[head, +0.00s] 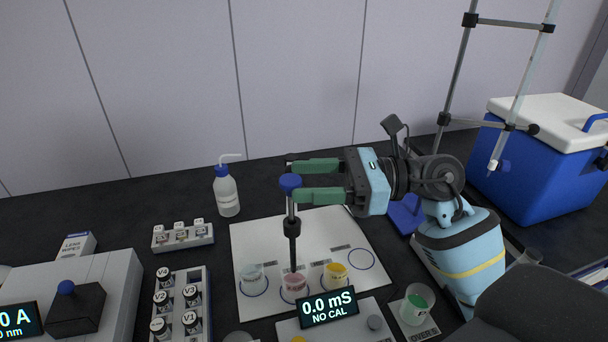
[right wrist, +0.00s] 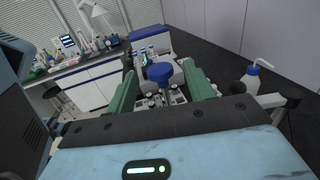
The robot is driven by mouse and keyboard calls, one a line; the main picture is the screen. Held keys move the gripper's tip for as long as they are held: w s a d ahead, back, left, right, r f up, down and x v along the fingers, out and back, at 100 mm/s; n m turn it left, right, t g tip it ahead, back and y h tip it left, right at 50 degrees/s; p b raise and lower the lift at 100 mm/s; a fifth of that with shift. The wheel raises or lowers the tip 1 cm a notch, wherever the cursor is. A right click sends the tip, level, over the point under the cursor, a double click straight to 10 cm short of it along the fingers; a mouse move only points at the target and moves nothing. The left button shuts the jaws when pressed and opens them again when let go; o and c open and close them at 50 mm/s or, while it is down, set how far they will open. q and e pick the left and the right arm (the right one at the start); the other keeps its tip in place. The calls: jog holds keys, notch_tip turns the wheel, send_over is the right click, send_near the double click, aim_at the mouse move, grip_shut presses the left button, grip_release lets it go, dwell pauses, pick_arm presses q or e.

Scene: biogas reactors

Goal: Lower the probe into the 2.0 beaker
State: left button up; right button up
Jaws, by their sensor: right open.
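The probe (head: 292,228) is a dark upright rod with a blue cap. Its lower end meets the beaker with pink liquid (head: 294,287) in the head view; I cannot tell how deep it sits. My right gripper (head: 291,180) is open, its two green fingers at either side of the probe's top, near the blue cap. In the right wrist view the blue cap (right wrist: 160,72) shows between the spread fingers. A clear beaker (head: 252,278) stands left of the pink one and a yellow beaker (head: 336,274) right of it. Beaker labels are too small to read. My left gripper is out of view.
The beakers stand on a white mat (head: 258,232) with an empty ring at right. A meter (head: 328,307) reads 0.0 mS, NO CAL. A wash bottle (head: 227,192), vial racks (head: 184,236), a green-liquid beaker (head: 416,303) and a blue cooler (head: 540,170) stand around.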

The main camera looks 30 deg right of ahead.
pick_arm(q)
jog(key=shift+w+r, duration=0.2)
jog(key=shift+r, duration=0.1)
pick_arm(e)
jog(key=shift+x, duration=0.85)
jog(key=shift+c, duration=0.4)
grip_shut()
notch_tip(320, 180, down, 7)
jog(key=b, duration=0.4)
jog(key=shift+r, duration=0.2)
jog(key=shift+c, duration=0.6)
grip_release()
jog(key=shift+o, duration=1)
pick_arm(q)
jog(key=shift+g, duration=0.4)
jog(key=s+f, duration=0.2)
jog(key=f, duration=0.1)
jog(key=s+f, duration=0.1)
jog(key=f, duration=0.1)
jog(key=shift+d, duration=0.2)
pick_arm(e)
jog(key=shift+r, duration=0.1)
